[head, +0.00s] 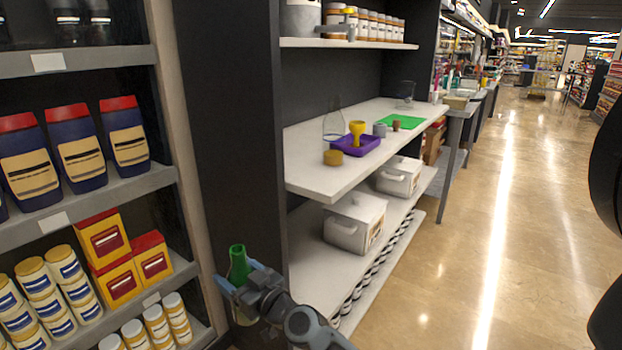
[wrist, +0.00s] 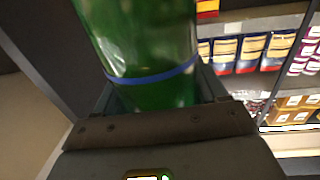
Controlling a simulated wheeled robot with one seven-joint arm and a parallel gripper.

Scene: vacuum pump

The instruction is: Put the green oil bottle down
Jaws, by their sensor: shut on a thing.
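The green oil bottle (head: 238,263) is in my gripper (head: 240,284), low at the bottom of the head view, in front of the dark panel between the left shelf and the white counter. My gripper is shut on the bottle's body; the bottle looks roughly upright with its neck above the jaws. In the wrist view the green bottle (wrist: 150,50) fills the upper middle, with a blue band around it, between the fingers (wrist: 160,95). The bottle's lower part is mostly hidden by my gripper in the head view.
The white counter (head: 310,165) holds a purple tray (head: 368,145), yellow funnel (head: 357,128), glass flask (head: 332,125), brownish-yellow lid (head: 333,157) and green mat (head: 402,121). White boxes (head: 354,220) stand on the shelf below. Stocked shelves (head: 90,200) are at left. Open floor (head: 470,250) lies right.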

